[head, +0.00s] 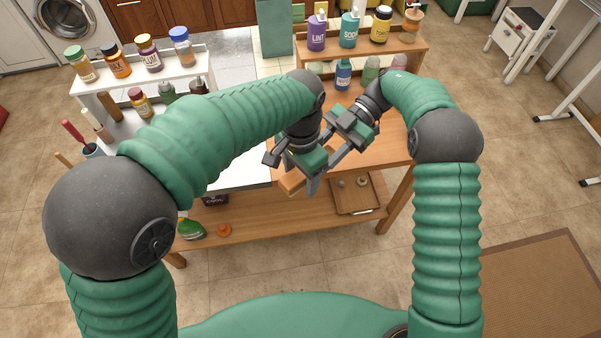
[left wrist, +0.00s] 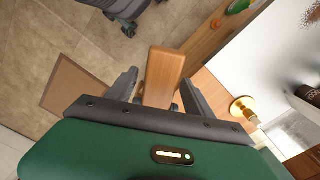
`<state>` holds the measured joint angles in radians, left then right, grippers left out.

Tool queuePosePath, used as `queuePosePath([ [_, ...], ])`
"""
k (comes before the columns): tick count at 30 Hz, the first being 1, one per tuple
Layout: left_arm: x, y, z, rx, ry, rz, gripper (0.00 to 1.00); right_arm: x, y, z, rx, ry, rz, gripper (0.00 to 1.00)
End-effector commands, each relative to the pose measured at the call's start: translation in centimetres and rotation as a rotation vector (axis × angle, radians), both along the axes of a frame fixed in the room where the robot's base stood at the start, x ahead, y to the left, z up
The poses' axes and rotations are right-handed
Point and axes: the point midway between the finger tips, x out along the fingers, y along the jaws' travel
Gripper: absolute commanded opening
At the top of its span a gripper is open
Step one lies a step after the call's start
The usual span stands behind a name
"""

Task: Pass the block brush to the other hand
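The block brush shows as a plain wooden block (head: 292,183) below my left gripper (head: 296,172), at the table's front edge. In the left wrist view the block (left wrist: 163,75) stands between the two fingers of my left gripper (left wrist: 160,82); its bristles are not visible. The left gripper appears shut on it, though the contact is partly hidden. My right gripper (head: 338,150) is close on the right side of the left one, fingers apart and angled down toward the left. It holds nothing that I can see.
The wooden table (head: 390,140) lies under both grippers, with a lower shelf (head: 270,228) bearing a small tray (head: 358,205). Bottles stand on a white rack (head: 185,72) at the back left and a wooden rack (head: 400,45) at the back right. A cup (head: 92,151) holds tools.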

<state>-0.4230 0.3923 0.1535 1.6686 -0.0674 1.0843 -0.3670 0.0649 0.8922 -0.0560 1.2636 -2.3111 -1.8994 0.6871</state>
Motion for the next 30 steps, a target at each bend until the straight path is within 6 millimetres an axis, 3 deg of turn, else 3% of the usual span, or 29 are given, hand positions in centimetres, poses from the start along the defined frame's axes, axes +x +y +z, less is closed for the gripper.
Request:
queuePosePath([
  [2, 0.01, 0.0, 0.01, 0.0, 0.0, 0.0, 0.49, 0.01, 0.0, 0.0, 0.0, 0.0, 0.0, 0.0],
  [13, 0.05, 0.03, 0.03, 0.001, -0.001, 0.001, 0.0, -0.02, -0.03, 0.0, 0.001, 0.001, 0.001, 0.0],
  [14, 0.06, 0.03, 0.03, 0.001, -0.001, 0.001, 0.0, -0.02, -0.03, 0.0, 0.001, 0.001, 0.001, 0.0],
  [15, 0.08, 0.03, 0.05, 0.0, -0.001, 0.001, 0.0, -0.02, -0.03, 0.0, 0.001, 0.001, 0.001, 0.38],
  [20, 0.06, 0.02, 0.05, 0.001, -0.001, 0.001, 0.0, -0.01, -0.02, -0.01, 0.001, 0.001, 0.001, 0.59],
  [30, 0.03, -0.01, 0.04, 0.0, 0.0, 0.0, 0.0, 0.14, -0.16, 0.04, 0.0, 0.0, -0.001, 0.61],
])
